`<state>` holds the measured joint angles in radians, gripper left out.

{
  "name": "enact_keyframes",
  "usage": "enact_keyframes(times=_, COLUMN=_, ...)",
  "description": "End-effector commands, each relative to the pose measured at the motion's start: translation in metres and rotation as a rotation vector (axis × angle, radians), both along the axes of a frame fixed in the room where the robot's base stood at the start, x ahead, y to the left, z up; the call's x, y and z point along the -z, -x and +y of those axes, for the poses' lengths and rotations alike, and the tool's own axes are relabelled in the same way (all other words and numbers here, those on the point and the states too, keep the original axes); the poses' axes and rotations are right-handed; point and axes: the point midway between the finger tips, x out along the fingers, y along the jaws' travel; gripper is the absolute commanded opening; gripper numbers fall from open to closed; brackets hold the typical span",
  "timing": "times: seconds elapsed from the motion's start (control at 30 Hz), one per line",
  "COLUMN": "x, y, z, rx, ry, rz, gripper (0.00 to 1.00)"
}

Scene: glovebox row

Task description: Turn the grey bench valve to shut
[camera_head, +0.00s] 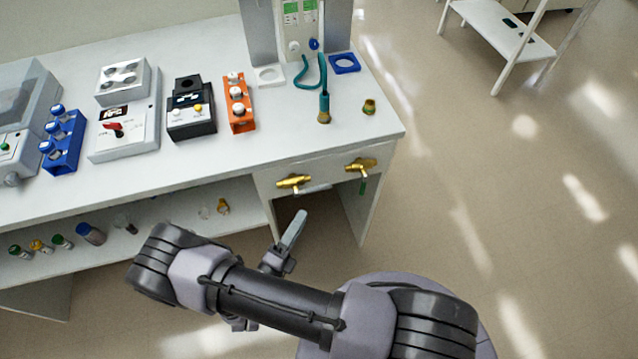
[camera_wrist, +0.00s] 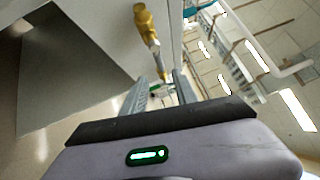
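Two brass valves are on the bench's front edge in the head view, a left one (camera_head: 293,182) and a right one (camera_head: 361,165). The right one has a green handle (camera_head: 363,186). In the wrist view the nearer brass valve (camera_wrist: 143,20) has a grey lever (camera_wrist: 154,46) that runs down toward the gap between my fingers. I take this as the grey valve, the left one in the head view. My gripper (camera_head: 297,220) is just below and in front of it. In the wrist view my gripper (camera_wrist: 158,84) is open, with its fingers apart and nothing clearly between them.
The bench top (camera_head: 225,165) carries a blue rack (camera_head: 63,143), an orange rack (camera_head: 239,103), a black device (camera_head: 190,120) and a teal hose (camera_head: 323,75). A lower shelf (camera_head: 165,235) holds several vials. The floor right of the bench is clear up to a white cart (camera_head: 495,30).

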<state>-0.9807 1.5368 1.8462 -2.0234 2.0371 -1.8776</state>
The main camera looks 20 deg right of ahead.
Motion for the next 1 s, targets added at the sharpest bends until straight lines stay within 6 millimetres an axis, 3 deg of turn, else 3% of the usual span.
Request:
enact_keyframes(times=0.2, x=-0.006, y=-0.042, z=-0.045, rx=0.008, ry=-0.003, rz=-0.001, gripper=0.35)
enact_keyframes(times=0.4, x=-0.012, y=-0.068, z=-0.070, rx=0.005, ry=-0.002, rz=-0.001, gripper=0.35)
enact_keyframes(times=0.8, x=-0.016, y=-0.077, z=-0.078, rx=0.002, ry=-0.002, rz=-0.001, gripper=0.35)
enact_keyframes(times=1.0, x=-0.016, y=-0.076, z=-0.078, rx=0.002, ry=-0.002, rz=-0.001, gripper=0.00)
